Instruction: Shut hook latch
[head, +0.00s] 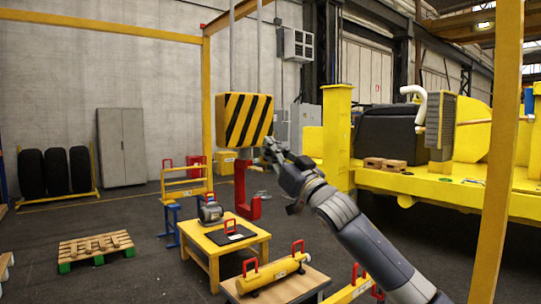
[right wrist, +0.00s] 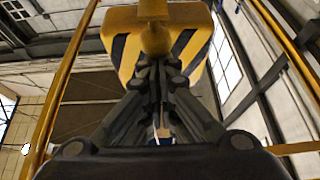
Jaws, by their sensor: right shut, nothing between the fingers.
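A hook block (head: 244,119) with yellow and black stripes hangs in the middle of the head view. Below it hangs a red hook (head: 241,180), its open side to the right. My right gripper (head: 268,147) is shut and empty, close by the lower right corner of the block and above the hook's tip. In the right wrist view the closed fingers (right wrist: 158,68) point up at the block (right wrist: 188,50) and a yellow part (right wrist: 155,38) under it; I cannot tell whether they touch. The latch cannot be made out. My left gripper is not in view.
A yellow table (head: 222,250) with a motor-like part (head: 210,212) stands below the hook. A table with a yellow cylinder (head: 270,274) is nearer. Yellow frame posts (head: 207,110) rise at left and right (head: 500,150). A yellow vehicle (head: 440,185) stands at right.

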